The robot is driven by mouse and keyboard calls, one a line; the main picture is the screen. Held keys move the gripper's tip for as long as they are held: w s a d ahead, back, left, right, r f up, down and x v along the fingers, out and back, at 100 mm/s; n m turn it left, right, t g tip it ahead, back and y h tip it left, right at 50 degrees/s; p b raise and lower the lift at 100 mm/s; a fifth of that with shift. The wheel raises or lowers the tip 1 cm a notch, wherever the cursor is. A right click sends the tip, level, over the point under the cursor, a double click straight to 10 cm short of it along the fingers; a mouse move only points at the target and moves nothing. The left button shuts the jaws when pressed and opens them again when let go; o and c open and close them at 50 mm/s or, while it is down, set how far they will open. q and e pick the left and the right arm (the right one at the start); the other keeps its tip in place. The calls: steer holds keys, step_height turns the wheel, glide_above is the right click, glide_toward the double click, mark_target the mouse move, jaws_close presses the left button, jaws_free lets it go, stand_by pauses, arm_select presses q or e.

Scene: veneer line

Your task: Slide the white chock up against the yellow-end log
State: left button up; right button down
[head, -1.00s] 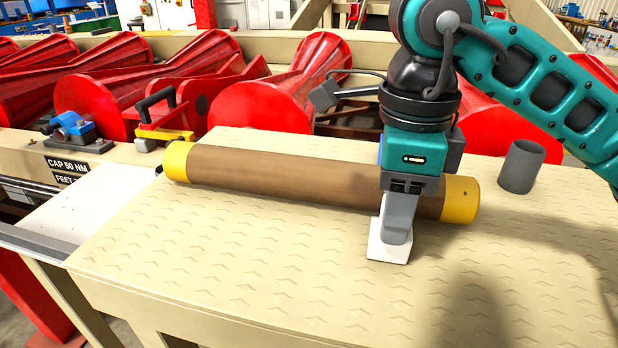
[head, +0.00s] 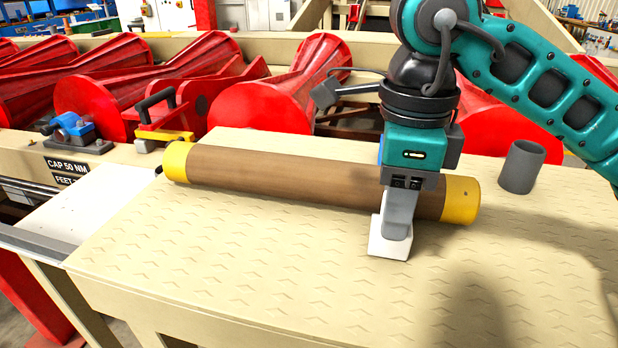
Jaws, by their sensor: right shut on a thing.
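The brown log with yellow ends (head: 290,175) lies across the beige patterned table, from the left rear to the right. The white chock (head: 386,246) stands on the table in front of the log, near its right end. My right gripper (head: 396,232) points down and is shut on the chock, hiding much of it. The gripper also hides part of the log behind it. I cannot tell whether the chock touches the log. My left gripper is not in view.
A grey hollow cylinder (head: 522,167) stands on the table beyond the log's right end. Red rollers (head: 262,100) line the back. A yellow-and-black clamp (head: 163,120) sits at the left rear. The table front (head: 250,270) is clear.

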steer(key=shift+f, duration=0.1)
stand_by(0.3)
steer(key=c, duration=0.7)
jaws_free()
